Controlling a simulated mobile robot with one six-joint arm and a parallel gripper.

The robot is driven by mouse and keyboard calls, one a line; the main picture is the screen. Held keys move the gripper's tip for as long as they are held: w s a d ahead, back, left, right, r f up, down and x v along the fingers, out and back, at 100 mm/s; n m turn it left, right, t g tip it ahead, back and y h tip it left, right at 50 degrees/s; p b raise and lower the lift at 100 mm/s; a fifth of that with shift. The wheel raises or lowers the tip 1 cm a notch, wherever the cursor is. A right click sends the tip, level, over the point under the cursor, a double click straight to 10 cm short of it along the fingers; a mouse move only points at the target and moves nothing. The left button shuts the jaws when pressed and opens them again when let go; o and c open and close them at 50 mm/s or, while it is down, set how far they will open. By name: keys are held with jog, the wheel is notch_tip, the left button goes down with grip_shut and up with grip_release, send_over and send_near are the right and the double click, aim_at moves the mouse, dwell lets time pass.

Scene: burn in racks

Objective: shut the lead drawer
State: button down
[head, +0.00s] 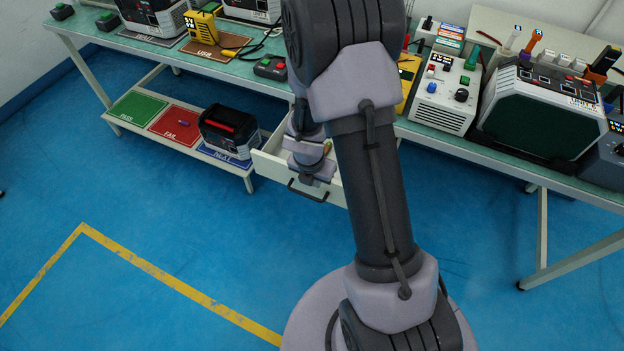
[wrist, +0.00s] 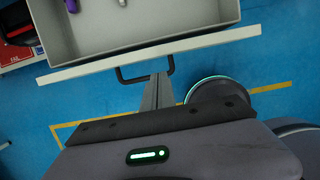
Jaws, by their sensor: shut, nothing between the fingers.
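The lead drawer (head: 272,171) is a pale drawer pulled out from under the bench, with a black bar handle (head: 306,194) on its front. My arm hides part of it in the head view. In the wrist view its white front panel (wrist: 90,70) and open inside show, with a purple item (wrist: 70,5) and a small grey item (wrist: 114,7) in it. My gripper (wrist: 159,77) is shut and empty, its tips at the black handle (wrist: 128,79) in the picture. I cannot tell whether they touch it.
The green bench top (head: 460,146) carries several instruments. Left of the drawer, a low shelf (head: 122,127) has green, red and blue mats and a black device (head: 229,132). The blue floor before the drawer is clear, with a yellow line (head: 180,284).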

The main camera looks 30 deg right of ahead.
jog(key=b+x, duration=0.5)
jog(key=x, duration=0.3)
jog(key=shift+f, duration=0.1)
